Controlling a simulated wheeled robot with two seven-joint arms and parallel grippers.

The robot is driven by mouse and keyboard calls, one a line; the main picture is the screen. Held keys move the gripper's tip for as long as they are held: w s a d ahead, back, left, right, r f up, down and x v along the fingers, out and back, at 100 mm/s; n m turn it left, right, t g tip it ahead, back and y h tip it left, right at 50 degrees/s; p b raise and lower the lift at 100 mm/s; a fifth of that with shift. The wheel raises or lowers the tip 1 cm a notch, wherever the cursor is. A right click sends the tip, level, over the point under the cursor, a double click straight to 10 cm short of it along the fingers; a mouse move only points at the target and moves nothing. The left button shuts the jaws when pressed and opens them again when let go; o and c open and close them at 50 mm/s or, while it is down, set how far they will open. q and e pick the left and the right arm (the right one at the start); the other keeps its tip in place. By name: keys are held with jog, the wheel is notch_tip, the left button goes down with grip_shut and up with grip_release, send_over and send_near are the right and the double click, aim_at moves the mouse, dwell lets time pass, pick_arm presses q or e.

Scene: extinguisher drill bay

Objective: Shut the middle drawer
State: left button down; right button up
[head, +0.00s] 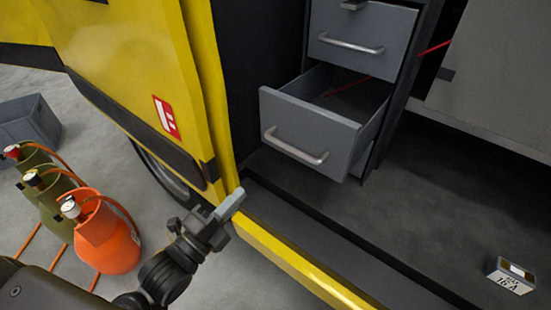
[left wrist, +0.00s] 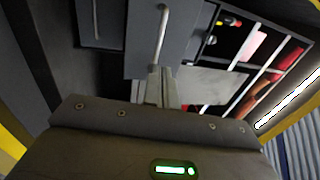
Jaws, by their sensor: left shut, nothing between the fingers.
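The grey drawer cabinet stands inside the yellow vehicle. One drawer (head: 310,125) is pulled well out, with a silver bar handle (head: 295,148) on its front. A shut drawer (head: 360,42) sits directly above it, and part of another handle shows at the top edge. I cannot tell the full stack of drawers. My left gripper (head: 232,203) is shut and empty, below and left of the open drawer, apart from it, by the yellow sill. In the left wrist view its fingers (left wrist: 160,86) point toward a grey front with a bar handle (left wrist: 162,36). My right gripper is not in view.
The yellow door (head: 135,70) stands left of the cabinet. Orange (head: 107,240) and olive (head: 55,205) cylinders and a grey crate (head: 28,120) are on the floor at left. A small labelled box (head: 510,277) lies at lower right. The dark vehicle floor before the cabinet is clear.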

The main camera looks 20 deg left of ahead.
pick_arm(q)
jog(key=x, duration=1.3)
jog(key=shift+w, duration=0.3)
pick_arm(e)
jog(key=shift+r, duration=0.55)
